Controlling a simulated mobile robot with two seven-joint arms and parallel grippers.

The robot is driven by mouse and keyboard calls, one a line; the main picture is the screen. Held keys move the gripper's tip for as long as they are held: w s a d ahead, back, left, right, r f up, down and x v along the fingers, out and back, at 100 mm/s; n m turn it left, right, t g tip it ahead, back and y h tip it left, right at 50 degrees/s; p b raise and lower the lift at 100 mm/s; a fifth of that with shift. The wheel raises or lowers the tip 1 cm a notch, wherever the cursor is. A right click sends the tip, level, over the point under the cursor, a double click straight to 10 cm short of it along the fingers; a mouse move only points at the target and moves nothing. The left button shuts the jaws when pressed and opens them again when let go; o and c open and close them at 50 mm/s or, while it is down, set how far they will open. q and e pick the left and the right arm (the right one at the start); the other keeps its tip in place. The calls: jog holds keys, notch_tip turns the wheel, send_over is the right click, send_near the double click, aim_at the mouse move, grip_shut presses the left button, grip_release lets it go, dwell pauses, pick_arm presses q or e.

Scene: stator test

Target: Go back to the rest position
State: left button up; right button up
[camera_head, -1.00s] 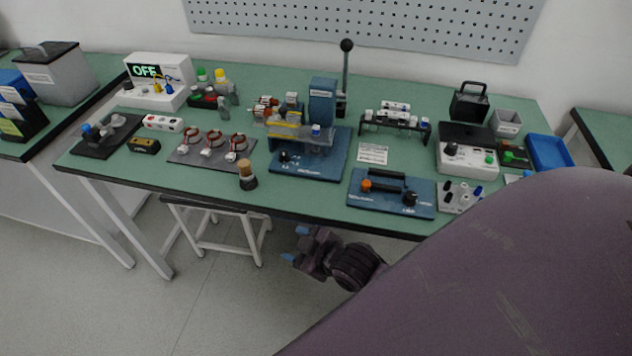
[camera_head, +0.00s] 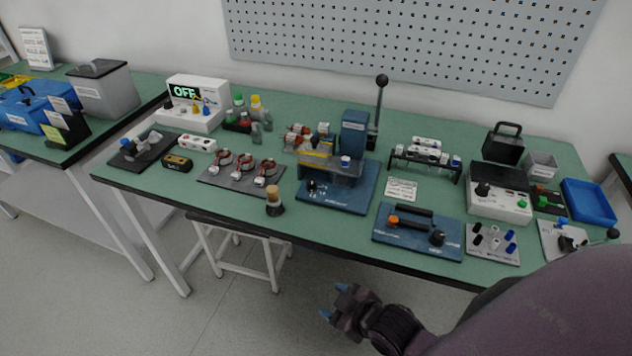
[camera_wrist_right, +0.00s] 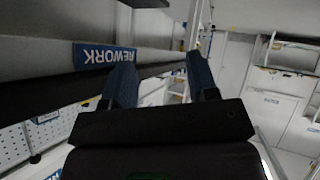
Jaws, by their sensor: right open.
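My right gripper (camera_head: 335,302) is in front of the green workbench (camera_head: 330,215), below its front edge and apart from it. Its blue fingertips point left in the head view. In the right wrist view the two blue fingers (camera_wrist_right: 160,88) stand apart with nothing between them, so it is open and empty. My right arm's dark purple link fills the lower right of the head view. My left gripper is in neither view.
A white-legged stool (camera_head: 240,222) stands under the bench, left of the right gripper. The bench holds a blue lever press (camera_head: 352,135), a blue fixture (camera_head: 418,232), a stator board (camera_head: 238,178) and a blue tray (camera_head: 588,203). Open floor (camera_head: 250,325) lies left of the gripper.

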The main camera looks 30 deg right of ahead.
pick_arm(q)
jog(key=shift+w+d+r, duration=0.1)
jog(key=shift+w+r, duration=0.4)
pick_arm(e)
jog(key=s+d+f+m+h, duration=0.2)
jog(key=s+d+m, duration=0.3)
jog(key=s, duration=0.1)
jog(key=shift+f+t, duration=0.25)
jog(key=shift+t, duration=0.05)
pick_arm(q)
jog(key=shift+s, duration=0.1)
pick_arm(e)
jog(key=shift+s, duration=0.1)
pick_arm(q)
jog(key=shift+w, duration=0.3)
